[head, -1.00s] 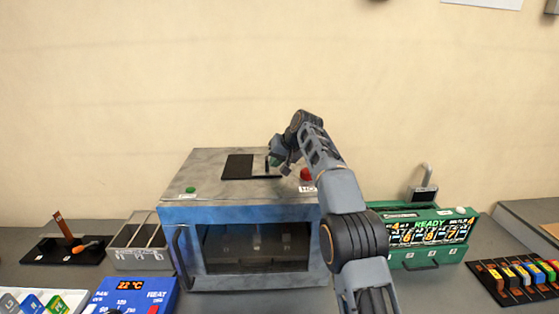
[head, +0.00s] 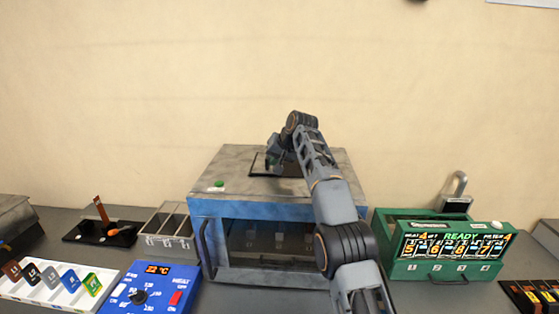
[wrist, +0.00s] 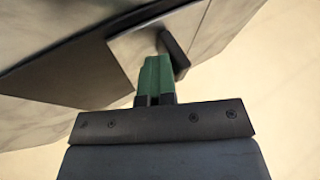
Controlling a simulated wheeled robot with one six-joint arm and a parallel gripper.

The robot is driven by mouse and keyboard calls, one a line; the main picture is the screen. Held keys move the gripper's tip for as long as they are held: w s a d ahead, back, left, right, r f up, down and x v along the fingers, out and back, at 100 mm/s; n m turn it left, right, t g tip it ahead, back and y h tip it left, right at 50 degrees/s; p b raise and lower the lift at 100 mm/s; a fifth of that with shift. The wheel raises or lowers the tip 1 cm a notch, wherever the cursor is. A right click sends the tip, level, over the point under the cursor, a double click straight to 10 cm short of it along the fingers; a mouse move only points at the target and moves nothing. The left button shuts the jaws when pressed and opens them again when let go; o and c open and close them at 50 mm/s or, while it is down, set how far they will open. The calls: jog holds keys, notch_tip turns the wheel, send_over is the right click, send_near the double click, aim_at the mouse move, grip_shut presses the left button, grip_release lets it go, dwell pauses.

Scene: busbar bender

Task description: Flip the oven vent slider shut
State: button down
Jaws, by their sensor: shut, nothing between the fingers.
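The blue-grey oven (head: 205,225) stands on the bench with its vent on the top face. In the head view the dark vent (head: 258,165) is partly hidden by my arm. The wrist view shows the dark vent opening (wrist: 70,75), a pale slider plate (wrist: 138,45) and its dark upright tab (wrist: 175,50). My gripper (wrist: 157,65) has its green fingers shut and empty, right beside the tab. I cannot tell whether they touch. My gripper also shows over the oven top in the head view (head: 272,158).
A green button (head: 219,184) sits on the oven's top left. A blue heat panel (head: 150,290), a grey divided bin (head: 165,240) and a block tray (head: 50,290) stand left. A green READY box (head: 440,265) stands right. The wall is behind.

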dwell(0.3)
jog(key=shift+d, duration=0.25)
jog(key=d, duration=0.3)
jog(key=d+r+b, duration=0.1)
jog(key=shift+s+d+r, duration=0.1)
jog(key=shift+s+d, duration=0.1)
jog(key=shift+s, duration=0.15)
jog(key=v, duration=0.8)
jog(key=shift+s+r+p, duration=0.2)
jog(key=shift+p, duration=0.2)
jog(key=s+d+f+m+h+b, duration=0.1)
jog(key=s+d+f+h, duration=0.15)
jog(key=s, duration=0.55)
jog(key=s+d+f+h+b, duration=0.1)
jog(key=s+d+b, duration=0.15)
jog(key=s, duration=0.55)
jog(key=s+d+f+h, duration=0.1)
jog(key=s+d+f, duration=0.1)
jog(key=s+f, duration=0.7)
jog(key=s+d+f+h, duration=0.1)
jog(key=s+d+f, duration=0.2)
jog(key=s+f, duration=0.6)
jog(key=shift+s+b, duration=0.4)
jog(key=shift+s, duration=0.8)
